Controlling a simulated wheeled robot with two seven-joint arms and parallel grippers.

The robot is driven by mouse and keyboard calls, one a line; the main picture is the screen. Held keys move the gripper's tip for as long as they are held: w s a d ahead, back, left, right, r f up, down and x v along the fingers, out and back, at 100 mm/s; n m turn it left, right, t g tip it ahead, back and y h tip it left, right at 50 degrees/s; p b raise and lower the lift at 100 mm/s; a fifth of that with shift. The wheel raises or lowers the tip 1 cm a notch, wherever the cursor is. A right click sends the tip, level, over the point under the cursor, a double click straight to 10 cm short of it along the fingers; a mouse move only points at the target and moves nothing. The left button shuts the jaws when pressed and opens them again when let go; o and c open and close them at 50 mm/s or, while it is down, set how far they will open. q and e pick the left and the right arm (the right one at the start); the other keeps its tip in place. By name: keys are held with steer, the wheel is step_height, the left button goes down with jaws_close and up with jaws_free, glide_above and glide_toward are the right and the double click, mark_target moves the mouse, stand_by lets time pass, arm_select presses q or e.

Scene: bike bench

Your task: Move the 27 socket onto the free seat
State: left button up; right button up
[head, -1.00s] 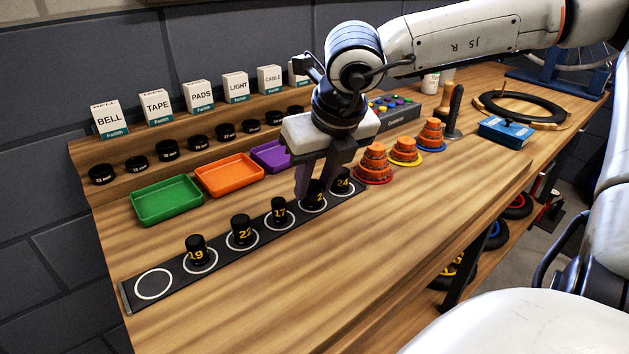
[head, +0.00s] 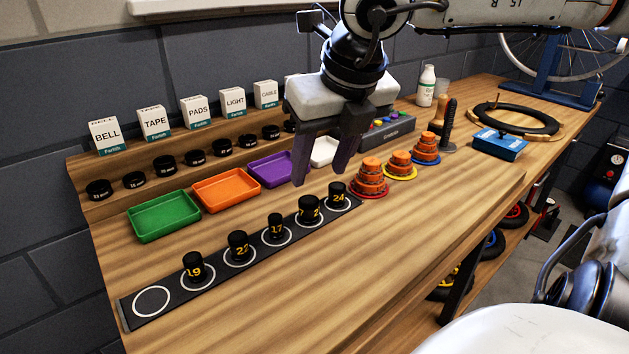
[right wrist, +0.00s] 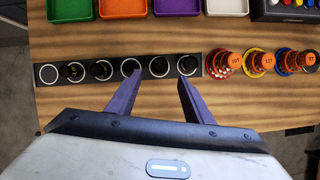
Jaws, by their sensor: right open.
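A dark strip (head: 222,262) on the bench has a row of ringed seats. Black sockets 19 (head: 193,267), 22 (head: 238,246), 17 (head: 275,226) and 24 (head: 337,195) stand upright on it. Between 17 and 24 stands a socket (head: 309,209) whose number starts with 2; its second digit is unclear, but it fits the 27. The free seat (head: 151,301) is the empty white ring at the left end, also in the right wrist view (right wrist: 48,74). My right gripper (head: 320,175) is open and empty, above the strip near the 2-numbered socket. My left gripper is out of view.
Green (head: 164,216), orange (head: 226,190) and purple (head: 270,169) trays lie behind the strip. Bare wood lies in front of the strip.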

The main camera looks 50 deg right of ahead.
steer(key=shift+v, duration=1.55)
